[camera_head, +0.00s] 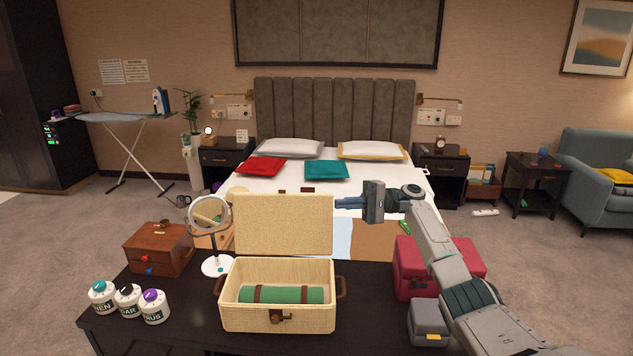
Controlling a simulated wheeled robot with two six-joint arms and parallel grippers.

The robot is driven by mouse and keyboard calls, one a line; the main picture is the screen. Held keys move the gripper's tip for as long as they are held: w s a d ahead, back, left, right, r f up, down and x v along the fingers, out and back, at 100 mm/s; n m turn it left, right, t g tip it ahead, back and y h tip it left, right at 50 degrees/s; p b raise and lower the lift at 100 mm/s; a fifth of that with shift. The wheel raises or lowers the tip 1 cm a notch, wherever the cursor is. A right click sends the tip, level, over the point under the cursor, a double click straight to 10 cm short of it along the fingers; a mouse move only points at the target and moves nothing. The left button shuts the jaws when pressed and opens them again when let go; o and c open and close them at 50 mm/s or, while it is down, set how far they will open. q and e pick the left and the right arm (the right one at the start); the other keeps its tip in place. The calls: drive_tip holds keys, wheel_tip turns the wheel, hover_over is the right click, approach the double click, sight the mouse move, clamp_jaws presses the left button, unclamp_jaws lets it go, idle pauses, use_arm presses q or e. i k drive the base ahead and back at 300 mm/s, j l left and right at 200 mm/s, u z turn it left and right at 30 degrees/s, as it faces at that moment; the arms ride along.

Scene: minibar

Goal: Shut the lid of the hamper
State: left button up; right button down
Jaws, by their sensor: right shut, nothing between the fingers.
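The woven beige hamper (252,315) stands on the dark table in the middle of the view. Its lid (283,225) is open and stands upright at the back. A rolled green mat with brown straps (283,295) lies inside. My right gripper (340,203) comes in from the right and is shut and empty. Its fingers point left, near the upper right edge of the lid. Whether they touch the lid or are behind it is hard to tell. My left gripper is not in view.
A round mirror on a stand (212,225) stands just left of the hamper, with a wooden box (160,248) and several white canisters (128,301) farther left. A red case (410,270) and a grey box (428,322) are to the right, under my right arm. The bed (380,185) is behind.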

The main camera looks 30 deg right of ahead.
sight(283, 223)
drive_tip(key=i+l, duration=0.9)
